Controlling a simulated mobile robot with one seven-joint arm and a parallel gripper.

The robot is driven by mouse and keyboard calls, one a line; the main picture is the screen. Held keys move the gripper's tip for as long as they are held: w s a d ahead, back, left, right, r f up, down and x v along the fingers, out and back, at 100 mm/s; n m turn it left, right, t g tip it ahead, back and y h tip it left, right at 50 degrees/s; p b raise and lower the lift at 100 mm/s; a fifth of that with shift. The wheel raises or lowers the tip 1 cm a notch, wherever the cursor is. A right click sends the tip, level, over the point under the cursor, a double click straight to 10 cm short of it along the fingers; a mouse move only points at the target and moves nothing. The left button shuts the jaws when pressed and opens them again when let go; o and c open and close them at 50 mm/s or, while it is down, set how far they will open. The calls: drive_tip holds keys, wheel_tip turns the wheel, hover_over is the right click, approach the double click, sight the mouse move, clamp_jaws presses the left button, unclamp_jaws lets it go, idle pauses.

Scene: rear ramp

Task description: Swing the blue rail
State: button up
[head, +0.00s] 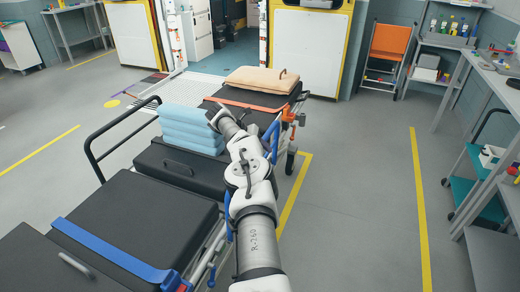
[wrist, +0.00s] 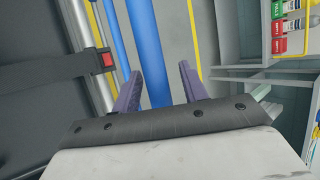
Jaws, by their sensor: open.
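The blue rail (head: 274,143) runs along the right side of the black stretcher, partly hidden behind my arm in the head view. In the wrist view, a thick blue bar of the rail (wrist: 146,45) runs lengthwise between the two purple fingers of my gripper (wrist: 160,68). My gripper is open, with a finger on each side of the bar and a gap showing on the right. I cannot tell how far the bar lies beyond the fingertips. In the head view, I cannot make out the fingers clearly.
Folded light-blue blankets (head: 190,130) and a tan pillow (head: 261,79) lie on the stretcher. A black strap with a red buckle (wrist: 107,60) is left of the rail.

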drive_tip(key=b+v, duration=0.3)
drive_tip(key=v, duration=1)
drive_tip(key=shift+a+r, duration=0.25)
drive_tip(key=shift+r, duration=0.1)
